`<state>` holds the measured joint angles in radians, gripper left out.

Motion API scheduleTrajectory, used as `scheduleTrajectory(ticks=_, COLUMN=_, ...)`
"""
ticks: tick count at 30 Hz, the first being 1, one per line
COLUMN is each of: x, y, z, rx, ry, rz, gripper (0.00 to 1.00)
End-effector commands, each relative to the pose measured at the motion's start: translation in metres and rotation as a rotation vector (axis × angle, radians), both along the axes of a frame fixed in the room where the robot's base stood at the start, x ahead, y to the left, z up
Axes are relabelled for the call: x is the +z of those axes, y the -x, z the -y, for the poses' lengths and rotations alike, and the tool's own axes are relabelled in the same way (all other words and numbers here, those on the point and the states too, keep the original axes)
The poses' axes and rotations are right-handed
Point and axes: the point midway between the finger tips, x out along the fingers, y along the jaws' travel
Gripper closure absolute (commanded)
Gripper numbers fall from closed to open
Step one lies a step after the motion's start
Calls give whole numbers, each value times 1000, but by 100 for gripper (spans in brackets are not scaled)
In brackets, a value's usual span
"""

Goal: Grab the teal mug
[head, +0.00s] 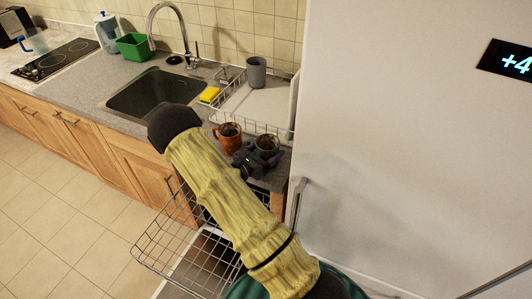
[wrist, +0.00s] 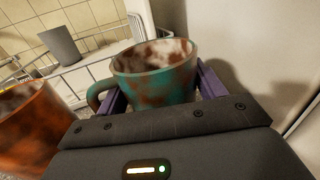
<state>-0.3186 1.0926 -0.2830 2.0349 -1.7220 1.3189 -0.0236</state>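The teal mug (wrist: 160,84), stained with rusty brown patches, stands upright between the two purple fingers of my gripper (wrist: 162,92) in the wrist view. Its handle is on the left, by the left finger. The fingers flank the mug closely; whether they press on it I cannot tell. In the head view the mug (head: 267,144) is at the right end of the counter, partly hidden by my gripper (head: 257,158). The lower part of the mug is hidden by the gripper in the wrist view.
An orange mug (head: 228,135) stands just left of the teal mug, close to my gripper. A grey cup (head: 256,72) and a wire rack (head: 225,90) are behind. A white fridge (head: 400,130) rises close on the right. An open wire basket (head: 165,250) juts out below the counter.

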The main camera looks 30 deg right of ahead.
Motion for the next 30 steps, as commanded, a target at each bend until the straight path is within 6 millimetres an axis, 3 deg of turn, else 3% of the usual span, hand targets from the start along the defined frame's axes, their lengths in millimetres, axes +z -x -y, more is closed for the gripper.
scheduleTrajectory(ticks=3, x=1, y=0, z=0, rx=0, ry=1, rz=1, gripper=63)
scheduleTrajectory(ticks=14, x=9, y=-1, z=0, rx=1, ry=1, rz=3, gripper=62)
scheduleTrajectory(ticks=30, x=91, y=0, z=-1, rx=1, ry=0, rz=4, gripper=62)
